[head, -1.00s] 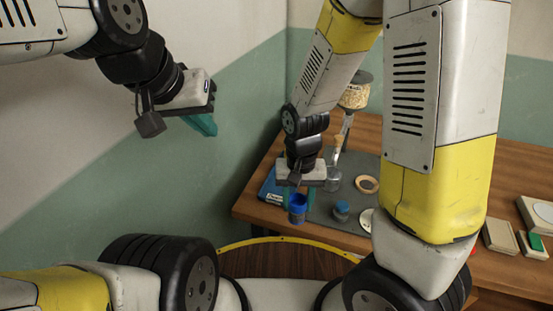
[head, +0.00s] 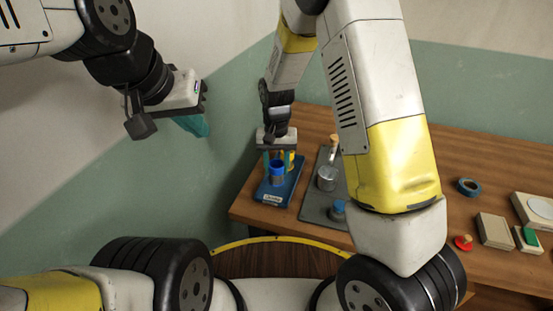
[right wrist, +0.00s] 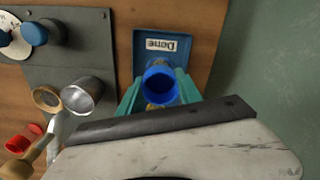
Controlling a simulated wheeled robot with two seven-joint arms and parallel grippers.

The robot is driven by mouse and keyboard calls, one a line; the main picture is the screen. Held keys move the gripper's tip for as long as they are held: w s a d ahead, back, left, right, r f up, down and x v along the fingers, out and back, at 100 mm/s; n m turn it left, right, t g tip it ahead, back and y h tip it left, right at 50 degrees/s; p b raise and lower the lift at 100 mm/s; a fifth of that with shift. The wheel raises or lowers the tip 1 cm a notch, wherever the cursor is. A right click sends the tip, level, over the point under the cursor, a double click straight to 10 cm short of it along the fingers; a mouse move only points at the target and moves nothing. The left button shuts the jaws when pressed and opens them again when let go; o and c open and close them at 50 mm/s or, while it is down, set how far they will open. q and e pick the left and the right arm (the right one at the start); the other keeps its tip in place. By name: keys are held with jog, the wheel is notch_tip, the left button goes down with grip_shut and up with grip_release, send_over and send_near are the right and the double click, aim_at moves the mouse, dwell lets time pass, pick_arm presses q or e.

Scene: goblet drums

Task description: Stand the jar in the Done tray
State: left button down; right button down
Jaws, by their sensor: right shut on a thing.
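The jar (head: 277,174), blue-rimmed with a greyish lower body, is between the teal fingers of my right gripper (head: 278,162), which is shut on it. It looks upright. The blue Done tray (head: 272,194) lies under it at the table's left end, its label facing front. In the right wrist view the jar (right wrist: 160,84) overlaps the tray (right wrist: 181,67) below its Done label. I cannot tell whether the jar's base touches the tray. My left gripper (head: 195,125) hangs in the air by the wall, away from the table; its finger gap is hidden.
A yellow thing (head: 291,162) shows behind the jar, partly hidden. A grey mat (head: 316,205) right of the tray carries a metal cup (head: 327,178) and a blue-topped jar (head: 338,209). Blue tape (head: 468,187) and beige boxes (head: 495,231) stand further right.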

aim_at(277, 175)
jog(key=shift+f, duration=1.8)
jog(key=shift+f, duration=0.15)
jog(key=c, duration=0.8)
grip_release()
notch_tip(277, 175, up, 12)
jog(key=s+d+r+t+y, duration=0.1)
jog(key=s+d+r, duration=0.25)
jog(key=r, duration=0.25)
jog(key=s+d+r+t+y, duration=0.1)
jog(key=s+d+r, duration=0.25)
jog(key=r, duration=0.25)
jog(key=s+d+r+t, duration=0.1)
jog(key=s+d+r, duration=0.1)
jog(key=s, duration=0.2)
jog(key=s+d+r+t, duration=0.1)
jog(key=s+d+r, duration=0.1)
jog(key=s+d, duration=0.1)
jog(key=s+d+r+t, duration=0.2)
jog(key=s, duration=0.3)
jog(key=shift+s+d+r+n, duration=0.15)
jog(key=shift+s+r+n, duration=0.05)
jog(key=shift+s+n, duration=0.15)
